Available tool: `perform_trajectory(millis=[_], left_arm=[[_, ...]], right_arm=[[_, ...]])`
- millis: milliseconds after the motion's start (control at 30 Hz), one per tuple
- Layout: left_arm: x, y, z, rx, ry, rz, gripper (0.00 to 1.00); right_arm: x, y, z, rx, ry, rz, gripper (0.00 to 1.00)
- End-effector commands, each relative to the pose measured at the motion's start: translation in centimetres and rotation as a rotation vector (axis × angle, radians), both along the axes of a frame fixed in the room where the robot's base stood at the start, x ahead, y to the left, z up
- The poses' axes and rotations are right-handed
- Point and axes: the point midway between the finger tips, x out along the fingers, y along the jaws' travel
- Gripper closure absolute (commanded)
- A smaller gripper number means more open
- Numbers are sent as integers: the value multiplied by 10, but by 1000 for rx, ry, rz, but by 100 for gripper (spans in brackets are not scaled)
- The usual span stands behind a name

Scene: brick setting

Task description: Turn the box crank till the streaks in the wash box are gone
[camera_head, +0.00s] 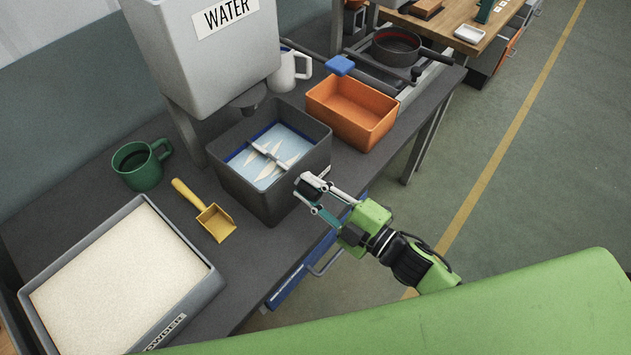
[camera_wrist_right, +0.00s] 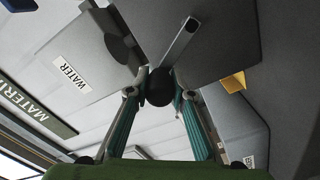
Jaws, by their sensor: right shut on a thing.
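The dark grey wash box (camera_head: 262,196) stands on the bench under the water tank. Pale cream streaks (camera_head: 284,166) show in the bluish-white liquid around a grey paddle (camera_head: 268,158) inside it. My right gripper (camera_head: 309,190) is at the box's right front side. In the right wrist view, the gripper (camera_wrist_right: 160,88) is shut on the black knob of the box crank (camera_wrist_right: 180,46), whose grey arm runs up and to the right against the box wall. In the head view the gripper largely hides the crank. My left gripper is not in view.
The water tank (camera_head: 214,65) hangs above the wash box. An orange bin (camera_head: 352,113) stands close behind it. A yellow scoop (camera_head: 214,222), a green mug (camera_head: 141,167) and a powder tray (camera_head: 196,285) are at left. A blue-fronted drawer (camera_head: 287,290) is below the bench edge.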

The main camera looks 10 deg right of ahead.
Motion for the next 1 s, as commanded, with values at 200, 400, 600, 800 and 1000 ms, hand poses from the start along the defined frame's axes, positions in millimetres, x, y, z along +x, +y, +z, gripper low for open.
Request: perform_trajectory(millis=[200,400,600,800,1000], left_arm=[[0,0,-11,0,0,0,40],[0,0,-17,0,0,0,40],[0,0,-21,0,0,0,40],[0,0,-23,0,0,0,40],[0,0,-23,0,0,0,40]], right_arm=[[-4,5,-11,-153,-116,-9,100],[-8,10,-16,-255,-197,-9,100],[-10,13,-19,-319,-248,-8,100],[-11,14,-19,-348,-273,-8,100],[-11,15,-18,-352,-279,-7,100]])
